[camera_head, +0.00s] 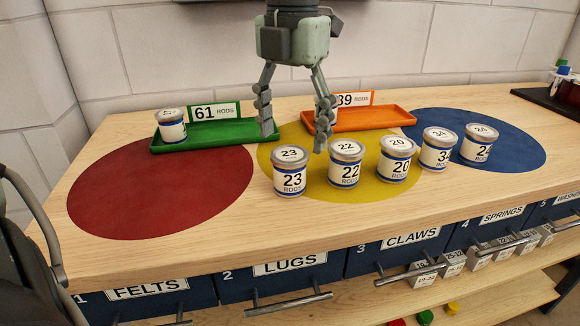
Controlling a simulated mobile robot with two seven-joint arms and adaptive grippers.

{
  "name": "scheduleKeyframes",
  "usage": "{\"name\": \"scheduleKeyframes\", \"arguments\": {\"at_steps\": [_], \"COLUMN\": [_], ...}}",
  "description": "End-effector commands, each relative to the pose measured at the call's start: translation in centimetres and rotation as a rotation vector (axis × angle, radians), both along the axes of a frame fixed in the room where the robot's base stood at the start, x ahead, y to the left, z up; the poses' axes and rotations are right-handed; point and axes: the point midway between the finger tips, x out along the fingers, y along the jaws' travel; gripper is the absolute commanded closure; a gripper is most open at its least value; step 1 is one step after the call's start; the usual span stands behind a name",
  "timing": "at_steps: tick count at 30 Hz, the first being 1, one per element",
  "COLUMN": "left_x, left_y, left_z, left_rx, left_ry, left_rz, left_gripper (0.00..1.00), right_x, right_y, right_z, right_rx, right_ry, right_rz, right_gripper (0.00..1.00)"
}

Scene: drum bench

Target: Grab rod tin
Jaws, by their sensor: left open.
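My left gripper (293,138) hangs from the top with its fingers spread, open and empty, above the far side of the row of tins. Rod tins labelled 23 (290,180), 22 (345,172) and 20 (395,167) stand upright on or at the edge of the yellow disc. Another tin (171,132) stands in the left end of the green tray (225,138). A tin in the orange tray (375,120) is mostly hidden behind my gripper finger.
A "61 rods" sign (215,111) stands at the green tray; the orange tray's rods sign (354,99) is partly hidden. The red disc (160,195) is bare. Labelled drawers with bar handles (290,305) run below the bench. A dark tray (550,100) lies at far right.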

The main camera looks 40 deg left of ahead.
Motion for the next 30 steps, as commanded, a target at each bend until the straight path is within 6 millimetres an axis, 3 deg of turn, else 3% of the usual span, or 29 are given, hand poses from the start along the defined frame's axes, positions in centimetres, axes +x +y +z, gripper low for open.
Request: {"name": "scheduleKeyframes", "arguments": {"at_steps": [9, 18, 30], "left_x": [-0.4, -0.4, -0.4], "left_y": [0.1, 0.1, 0.1], "left_z": [-4.3, -4.8, -4.8], "left_rx": [0.000, -0.001, 0.000], "left_ry": [0.003, 0.000, 0.000], "left_rz": [0.000, 0.000, 0.000], "left_gripper": [0.30, 0.30, 0.80], "right_x": [-1.1, 0.2, -0.2], "right_y": [-0.2, -0.1, 0.0], "right_z": [-1.8, -1.4, -1.5], "right_rx": [0.004, 0.006, 0.008], "right_ry": [0.020, -0.001, 0.005], "right_rz": [-0.002, 0.000, -0.001], "right_gripper": [0.60, 0.60, 0.60]}}
